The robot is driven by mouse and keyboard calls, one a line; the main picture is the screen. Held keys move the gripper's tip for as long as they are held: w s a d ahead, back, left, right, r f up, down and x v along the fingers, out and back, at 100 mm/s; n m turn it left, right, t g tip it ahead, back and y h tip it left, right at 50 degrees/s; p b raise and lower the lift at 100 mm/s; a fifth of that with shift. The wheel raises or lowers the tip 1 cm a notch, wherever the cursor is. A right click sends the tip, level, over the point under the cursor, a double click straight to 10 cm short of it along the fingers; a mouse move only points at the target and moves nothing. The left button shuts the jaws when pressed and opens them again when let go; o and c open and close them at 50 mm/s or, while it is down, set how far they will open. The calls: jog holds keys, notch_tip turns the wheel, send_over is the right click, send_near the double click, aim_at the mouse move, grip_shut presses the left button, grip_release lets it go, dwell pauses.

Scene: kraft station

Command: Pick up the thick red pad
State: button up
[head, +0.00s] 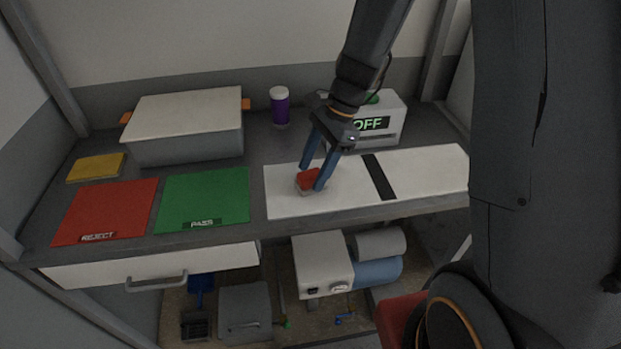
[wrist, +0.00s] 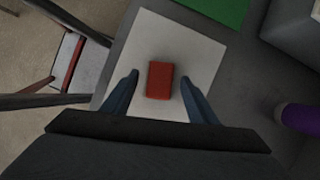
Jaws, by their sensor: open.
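The thick red pad (head: 309,181) is a small red block on the white board (head: 290,205), left of the board's black stripe. In the head view the fingers of my gripper (head: 319,178) reach down on either side of it and partly hide it. In the wrist view the red pad (wrist: 160,80) lies between the two blue fingers of my gripper (wrist: 158,92). A gap shows between the pad and each finger there. My gripper is open and holds nothing.
A red REJECT mat (head: 108,208), a green PASS mat (head: 204,195) and a yellow pad (head: 96,167) lie to the left. A grey box (head: 187,143), a purple jar (head: 280,108) and a white machine marked OFF (head: 388,132) stand behind. A drawer (head: 215,261) is under the tabletop.

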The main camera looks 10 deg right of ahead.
aim_at(313, 173)
jog(key=c, duration=1.2)
jog(key=shift+o, duration=0.2)
jog(key=shift+r, duration=0.1)
notch_tip(313, 173, up, 10)
jog(key=b, duration=0.2)
